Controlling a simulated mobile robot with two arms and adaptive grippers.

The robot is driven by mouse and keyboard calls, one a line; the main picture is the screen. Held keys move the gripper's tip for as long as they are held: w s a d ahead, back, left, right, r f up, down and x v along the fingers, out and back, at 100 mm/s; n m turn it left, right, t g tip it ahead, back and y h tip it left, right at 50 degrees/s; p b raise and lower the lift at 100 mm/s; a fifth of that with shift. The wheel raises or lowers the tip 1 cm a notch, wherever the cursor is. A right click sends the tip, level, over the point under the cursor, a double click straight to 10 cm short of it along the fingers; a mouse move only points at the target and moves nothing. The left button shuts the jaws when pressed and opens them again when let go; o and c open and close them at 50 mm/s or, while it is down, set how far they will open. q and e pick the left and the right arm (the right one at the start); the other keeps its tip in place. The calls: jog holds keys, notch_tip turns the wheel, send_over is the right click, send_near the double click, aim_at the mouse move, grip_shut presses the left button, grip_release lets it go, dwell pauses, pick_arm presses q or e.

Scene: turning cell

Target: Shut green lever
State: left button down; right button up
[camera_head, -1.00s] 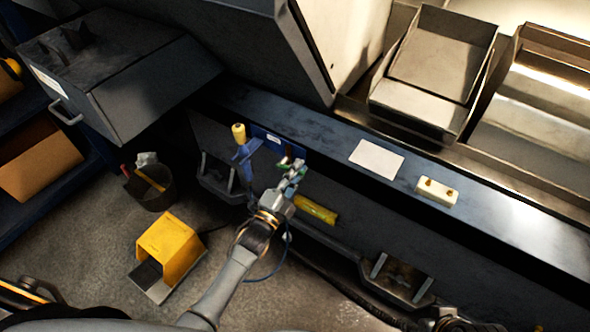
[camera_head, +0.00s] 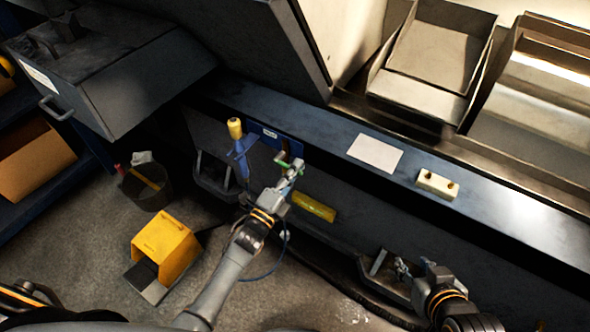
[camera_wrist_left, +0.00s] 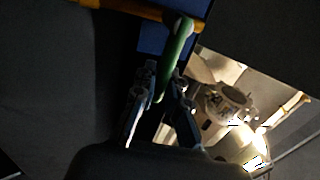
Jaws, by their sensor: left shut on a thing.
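The green lever (camera_head: 281,162) is on the dark front of the machine, beside the blue plate (camera_head: 266,135). In the left wrist view the green lever (camera_wrist_left: 177,48) runs down between my left fingers. My left gripper (camera_head: 291,168) is shut on it, and its fingers (camera_wrist_left: 162,95) also show in the wrist view. The fingers partly hide the lever's lower end. My right gripper (camera_head: 402,267) is at the lower right, away from the lever, in front of the machine's base. It is too small to tell whether it is open.
A blue holder with a yellow-topped tool (camera_head: 236,130) stands just left of the lever. A yellow tube (camera_head: 314,207) lies right of my left gripper. A yellow foot pedal (camera_head: 166,245) and a dark bin (camera_head: 148,187) stand on the floor. The ledge holds a cream block (camera_head: 437,185).

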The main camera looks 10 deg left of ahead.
pick_arm(q)
jog(key=shift+f, duration=0.25)
jog(key=c, duration=1.5)
grip_release()
jog(key=shift+o, duration=0.6)
jog(key=shift+r, duration=0.15)
jog(key=v, duration=1.2)
